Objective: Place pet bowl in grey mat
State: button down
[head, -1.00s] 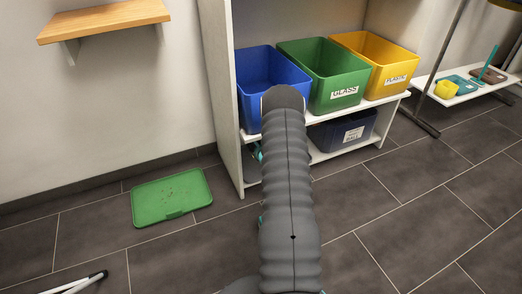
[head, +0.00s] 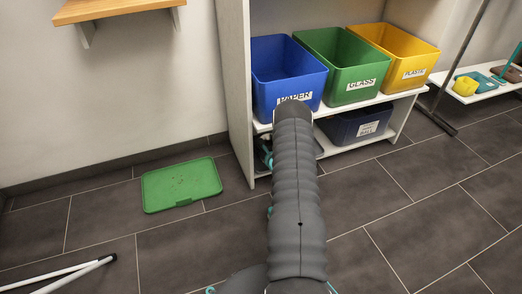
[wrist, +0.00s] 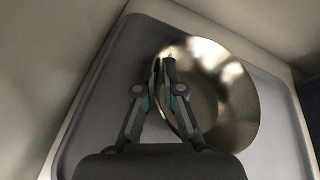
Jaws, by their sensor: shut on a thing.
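The pet bowl (wrist: 228,95) is a shiny metal bowl in the wrist view. My gripper (wrist: 168,68) is shut on the bowl's left rim. The grey mat (wrist: 95,115), a flat tray with a raised edge, lies behind and below the bowl in the wrist view. The bowl overlaps the mat's area in the picture; I cannot tell whether it touches it. In the head view my arm hides the bowl and most of my gripper, which is at the lower shelf's left end.
Blue (head: 287,75), green (head: 343,65) and yellow (head: 396,57) bins stand on the shelf above, and a dark blue bin (head: 354,125) on the lower shelf. The shelf's side panel (head: 235,90) is close to my arm.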

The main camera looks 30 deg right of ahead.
jog(key=shift+f, duration=0.1)
jog(key=c, duration=1.3)
grip_release()
jog(key=shift+o, duration=0.2)
jog(key=shift+s+r, duration=0.2)
jog(key=shift+s, duration=0.05)
jog(key=p+v, duration=0.1)
jog(key=v, duration=1)
jog(key=shift+s, duration=0.2)
jog(key=shift+a+r, duration=0.1)
